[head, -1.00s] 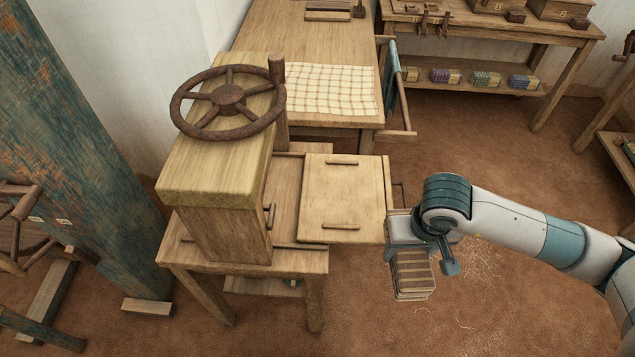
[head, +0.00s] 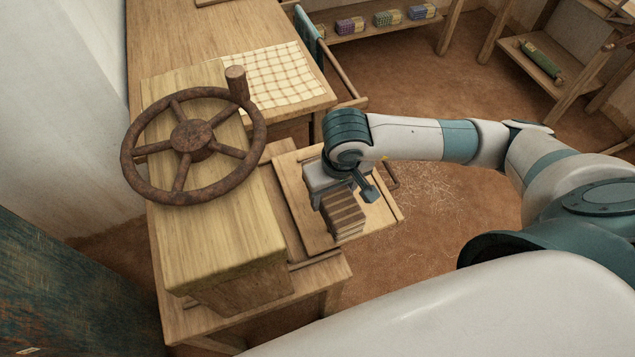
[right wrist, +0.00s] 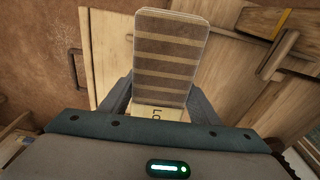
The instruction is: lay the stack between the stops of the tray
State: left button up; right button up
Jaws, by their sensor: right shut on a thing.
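The stack (head: 343,213) is a block of brown layers with pale stripes. My right gripper (head: 333,195) is shut on it and holds it over the tray (head: 290,178), a pale wooden board on the press table. In the right wrist view the stack (right wrist: 168,60) sticks out beyond the fingers, with the tray (right wrist: 108,50) behind it. Whether the stack touches the tray is hard to tell. My left gripper is not in view.
The press block with a rusty handwheel (head: 193,140) stands just left of the tray. A table with a checked cloth (head: 265,76) is behind. A small metal handle (head: 391,174) sits at the tray's right edge. Open floor lies to the right.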

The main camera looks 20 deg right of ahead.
jog(key=shift+w+a, duration=0.1)
jog(key=shift+w, duration=0.05)
dwell(0.4)
jog(key=shift+w+m, duration=0.15)
jog(key=shift+m, duration=0.15)
jog(key=m, duration=0.1)
jog(key=w+m, duration=0.1)
jog(key=shift+w+f+m, duration=0.1)
jog(key=shift+w+m, duration=0.2)
jog(key=w+r+m+g, duration=0.1)
jog(key=w+m, duration=0.7)
jog(key=m, duration=0.8)
jog(key=w+d+r+m+g+b, duration=0.1)
jog(key=w+r+m, duration=0.1)
jog(key=w+m, duration=0.7)
jog(key=m, duration=0.8)
jog(key=shift+w+d+r+g, duration=0.15)
jog(key=shift+d+r+g, duration=0.05)
jog(key=shift+r+g, duration=0.2)
